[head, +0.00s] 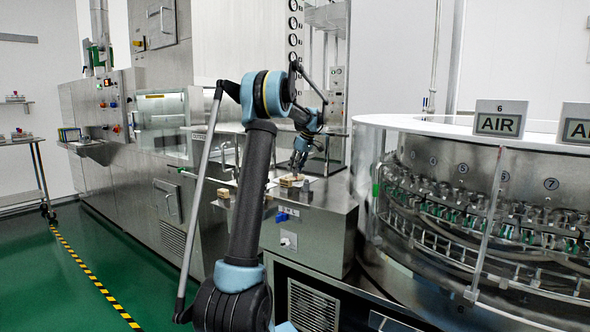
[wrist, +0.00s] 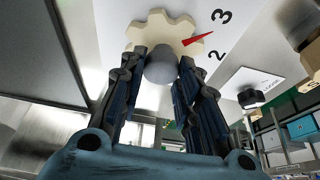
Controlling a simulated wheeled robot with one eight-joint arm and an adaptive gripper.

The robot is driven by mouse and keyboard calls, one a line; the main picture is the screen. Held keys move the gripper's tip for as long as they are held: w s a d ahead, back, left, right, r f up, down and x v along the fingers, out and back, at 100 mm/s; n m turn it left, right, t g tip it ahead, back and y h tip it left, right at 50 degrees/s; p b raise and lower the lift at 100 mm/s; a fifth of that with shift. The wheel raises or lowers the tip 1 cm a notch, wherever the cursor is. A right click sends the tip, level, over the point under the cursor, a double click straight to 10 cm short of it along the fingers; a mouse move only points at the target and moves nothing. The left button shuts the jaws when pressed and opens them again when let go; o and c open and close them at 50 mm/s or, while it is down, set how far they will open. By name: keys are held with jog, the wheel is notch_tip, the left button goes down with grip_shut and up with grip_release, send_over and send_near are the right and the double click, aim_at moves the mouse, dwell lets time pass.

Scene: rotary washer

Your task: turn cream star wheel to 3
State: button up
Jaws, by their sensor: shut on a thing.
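The cream star wheel (wrist: 158,32) is at the top of the wrist view, on a pale plate marked 2 and 3. A red pointer (wrist: 198,40) lies at its right edge, between the 2 and the 3. A round grey knob (wrist: 160,68) sits in front of the wheel. My gripper (wrist: 163,56) has its dark fingers closed on both sides of this knob, which hides part of the wheel. In the head view my gripper (head: 299,164) points down at the steel cabinet top, where the wheel is too small to make out.
A black knob (wrist: 250,97) on a white label is right of the wheel in the wrist view. The rotary washer (head: 470,230) with AIR signs (head: 499,122) stands right of my arm. Steel machines (head: 150,140) line the left; green floor (head: 85,285) is clear there.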

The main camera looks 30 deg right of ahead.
dwell(0.4)
jog(key=o, duration=1.1)
jog(key=shift+w, duration=0.1)
jog(key=shift+c, duration=0.2)
jog(key=v, duration=1.1)
jog(key=shift+r, duration=0.4)
